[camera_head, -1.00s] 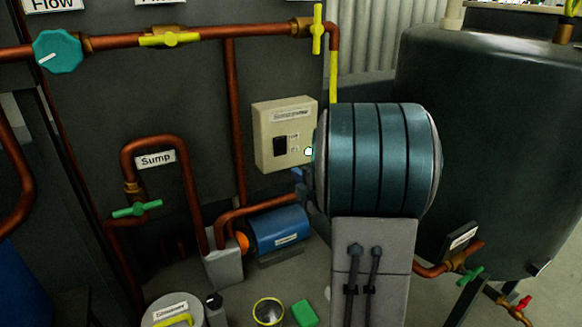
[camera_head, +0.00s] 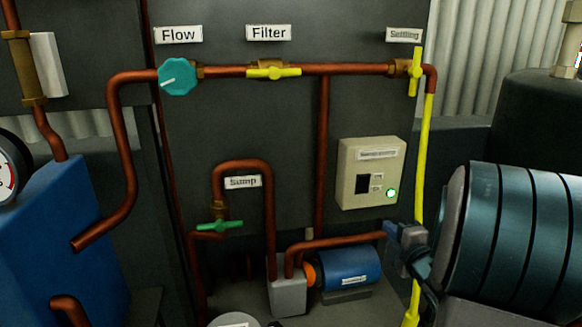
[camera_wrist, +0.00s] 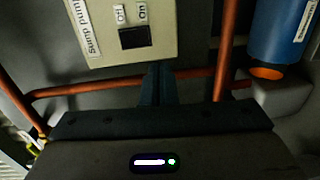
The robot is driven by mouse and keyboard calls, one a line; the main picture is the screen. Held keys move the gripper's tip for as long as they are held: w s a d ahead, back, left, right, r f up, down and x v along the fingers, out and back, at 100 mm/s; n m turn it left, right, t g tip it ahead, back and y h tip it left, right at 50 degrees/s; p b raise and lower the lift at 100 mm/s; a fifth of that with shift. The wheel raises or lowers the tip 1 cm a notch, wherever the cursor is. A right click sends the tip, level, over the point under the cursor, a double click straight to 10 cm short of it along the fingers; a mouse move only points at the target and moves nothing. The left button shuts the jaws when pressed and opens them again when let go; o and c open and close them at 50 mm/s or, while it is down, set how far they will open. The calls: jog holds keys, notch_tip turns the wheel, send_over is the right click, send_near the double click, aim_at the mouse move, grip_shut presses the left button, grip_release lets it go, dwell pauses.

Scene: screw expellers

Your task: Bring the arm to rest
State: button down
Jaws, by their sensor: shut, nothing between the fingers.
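My gripper (camera_head: 391,229) is at the lower right in the head view, just below the right part of the cream switch box (camera_head: 354,191). In the wrist view its fingers (camera_wrist: 157,72) are together and empty, close below the lower edge of the box (camera_wrist: 165,42) in the picture. The box carries a "Sump pump" label, a dark switch (camera_wrist: 134,37) marked off and on, and a lit green-white lamp (camera_head: 391,193). My arm, with its ribbed teal link, extends in from the right edge. I cannot tell the exact gap between fingertips and box.
A blue pump (camera_head: 350,269) sits below. A yellow vertical pipe (camera_head: 424,150) passes close to my gripper. A dark tank (camera_head: 540,115) stands right.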

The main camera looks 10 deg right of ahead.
jog(key=s+a+r+m+g+h+p, duration=0.35)
jog(key=a+r+m+g+p, duration=0.2)
jog(key=r+m+p, duration=0.5)
jog(key=s+a+r+m+g+y+p, duration=0.1)
jog(key=s+a+r+m+g+p, duration=0.2)
jog(key=s, duration=0.6)
jog(key=s+a+r+m+g+y+p, duration=0.2)
jog(key=s+a+m+g+p, duration=0.3)
jog(key=a, duration=0.5)
jog(key=s+r+p, duration=0.1)
jog(key=s+p, duration=0.1)
jog(key=s, duration=0.1)
jog(key=shift+s+r+g, duration=0.15)
jog(key=shift+s+g, duration=0.2)
jog(key=shift+s, duration=0.05)
